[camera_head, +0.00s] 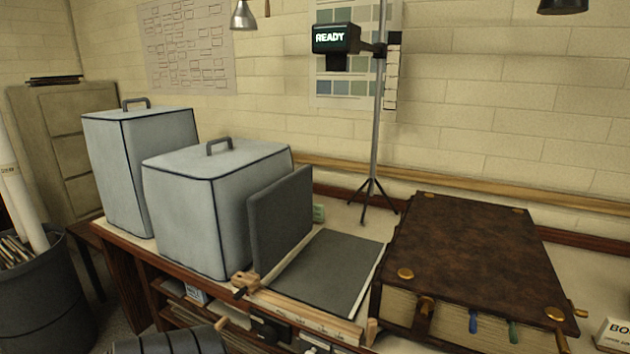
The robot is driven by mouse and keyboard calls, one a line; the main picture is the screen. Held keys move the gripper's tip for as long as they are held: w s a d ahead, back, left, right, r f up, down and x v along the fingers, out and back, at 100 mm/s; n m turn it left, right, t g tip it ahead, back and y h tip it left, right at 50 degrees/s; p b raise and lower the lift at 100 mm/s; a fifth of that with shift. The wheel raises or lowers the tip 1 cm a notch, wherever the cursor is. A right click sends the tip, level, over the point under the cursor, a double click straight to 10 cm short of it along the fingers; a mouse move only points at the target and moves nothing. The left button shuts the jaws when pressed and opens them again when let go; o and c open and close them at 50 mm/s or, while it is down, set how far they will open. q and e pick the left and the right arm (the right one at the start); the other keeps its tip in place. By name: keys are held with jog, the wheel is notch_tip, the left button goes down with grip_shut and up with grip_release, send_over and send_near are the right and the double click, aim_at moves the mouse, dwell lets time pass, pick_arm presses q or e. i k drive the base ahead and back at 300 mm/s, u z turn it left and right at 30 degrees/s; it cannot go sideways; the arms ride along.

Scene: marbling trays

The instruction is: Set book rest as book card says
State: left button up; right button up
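The book rest has a flat dark grey panel (328,268) and an upright, slightly tilted dark grey panel (282,220) at its left side. A wooden rail (310,314) with small markings runs along its front. A wooden block (243,283) sits at the rail's left end. A large closed brown book (470,255) with brass corner studs, clasps and coloured tabs lies right of the rest. Neither of my grippers is in view.
Two grey-blue covered boxes (140,170) (215,205) with handles stand left of the rest. Behind it, a stand (378,140) carries a dark device (336,38) reading "READY". A dark bin (40,300) with rolls stands at left. Some bench top behind the rest is clear.

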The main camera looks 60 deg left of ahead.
aim_at(281, 215)
jog(key=u, duration=1.95)
jog(key=k, duration=0.55)
jog(key=z, duration=1.2)
jog(key=i, duration=0.9)
jog(key=u, duration=0.8)
